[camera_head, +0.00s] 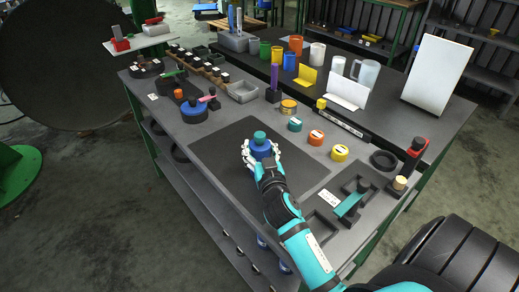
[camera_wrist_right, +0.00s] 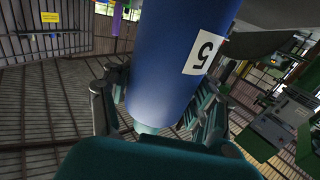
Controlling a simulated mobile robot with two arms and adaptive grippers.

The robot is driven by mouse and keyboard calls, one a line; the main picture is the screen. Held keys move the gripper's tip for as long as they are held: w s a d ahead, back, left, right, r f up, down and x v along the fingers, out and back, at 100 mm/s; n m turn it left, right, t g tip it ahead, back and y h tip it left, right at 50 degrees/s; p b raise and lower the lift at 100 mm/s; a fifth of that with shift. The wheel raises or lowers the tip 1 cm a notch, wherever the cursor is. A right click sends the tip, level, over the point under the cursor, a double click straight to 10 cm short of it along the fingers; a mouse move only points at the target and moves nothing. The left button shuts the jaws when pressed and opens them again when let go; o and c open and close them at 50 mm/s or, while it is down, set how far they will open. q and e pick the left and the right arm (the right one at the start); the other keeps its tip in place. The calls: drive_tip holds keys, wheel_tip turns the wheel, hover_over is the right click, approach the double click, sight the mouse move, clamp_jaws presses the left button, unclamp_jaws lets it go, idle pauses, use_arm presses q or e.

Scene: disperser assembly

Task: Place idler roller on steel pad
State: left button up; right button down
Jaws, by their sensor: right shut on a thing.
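The idler roller appears to be the blue cylinder (camera_head: 261,147) with a teal end, held upright or nearly so in the head view. In the right wrist view the blue cylinder (camera_wrist_right: 165,65) fills the middle and carries a white label with a 5. My right gripper (camera_head: 262,153) is shut around it, with fingers on both sides. It is over a large dark square pad (camera_head: 222,150) on the grey bench; I cannot tell whether the roller touches it, nor whether this is the steel pad. My left gripper is out of view.
Teal, orange and yellow round parts (camera_head: 317,138) stand right of the pad. A black ring (camera_head: 384,160) and a black fixture (camera_head: 356,186) with a teal piece lie further right. A grey tray (camera_head: 243,92) and coloured cups (camera_head: 289,61) are behind. The pad's left part is clear.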

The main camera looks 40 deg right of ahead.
drive_tip(key=shift+f, duration=0.1)
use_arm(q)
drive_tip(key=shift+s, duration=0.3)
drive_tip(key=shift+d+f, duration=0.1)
use_arm(e)
drive_tip(key=c, duration=1)
unclamp_jaws()
drive_tip(key=shift+f, duration=0.25)
drive_tip(key=o, duration=0.6)
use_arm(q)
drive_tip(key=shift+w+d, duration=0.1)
use_arm(e)
drive_tip(key=shift+r, duration=0.15)
